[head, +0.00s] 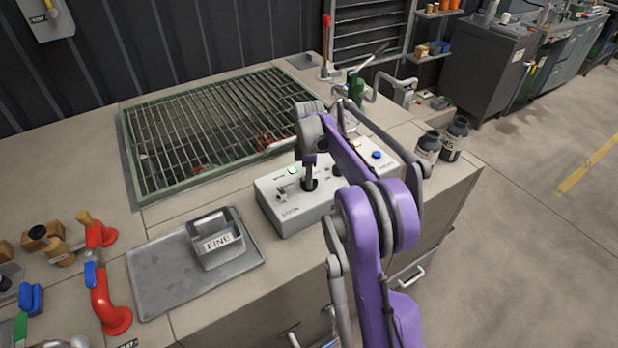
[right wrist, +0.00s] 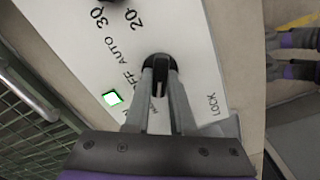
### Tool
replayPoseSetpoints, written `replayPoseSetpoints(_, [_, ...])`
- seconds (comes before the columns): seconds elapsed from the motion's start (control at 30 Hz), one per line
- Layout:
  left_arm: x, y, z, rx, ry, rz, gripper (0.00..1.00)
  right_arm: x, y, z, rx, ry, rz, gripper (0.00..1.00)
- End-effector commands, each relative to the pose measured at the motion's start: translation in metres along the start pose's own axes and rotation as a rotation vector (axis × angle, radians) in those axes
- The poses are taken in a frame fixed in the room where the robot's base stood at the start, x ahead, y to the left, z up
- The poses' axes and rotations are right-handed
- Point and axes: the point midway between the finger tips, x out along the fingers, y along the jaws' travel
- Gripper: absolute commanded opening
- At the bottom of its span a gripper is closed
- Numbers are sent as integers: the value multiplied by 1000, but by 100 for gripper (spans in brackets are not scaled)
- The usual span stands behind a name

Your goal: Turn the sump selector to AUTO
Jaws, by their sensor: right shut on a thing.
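The pale grey control box (head: 290,221) sits on the bench in the head view. My right gripper (head: 309,180) points down at its top and is shut on a black selector knob (right wrist: 160,66). In the right wrist view the fingertips (right wrist: 160,75) close on the knob from both sides. The words AUTO and OFF are printed left of the knob, and another label is partly covered by the fingers. The gripper hides most of the knob, so I cannot tell which label it points to. A green lamp (right wrist: 112,97) is lit beside it. My left gripper is not in view.
A small lever (head: 284,194) stands near the LOCK label. A blue button (head: 376,154) is at the box's far end, with dark bottles (head: 455,138) beyond. A green-framed grating (head: 165,192) lies behind. A grey tray (head: 165,283) holds a bin (head: 215,243) marked FINE.

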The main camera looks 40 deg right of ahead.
Motion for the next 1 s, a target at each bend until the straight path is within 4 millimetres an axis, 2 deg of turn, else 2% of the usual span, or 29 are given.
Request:
replayPoseSetpoints(0.37, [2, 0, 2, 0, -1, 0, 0, 0, 0, 0, 189, -3, -1, 0])
replayPoseSetpoints(1.0, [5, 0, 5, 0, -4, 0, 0, 0, 0, 0, 791, -3, 0, 0])
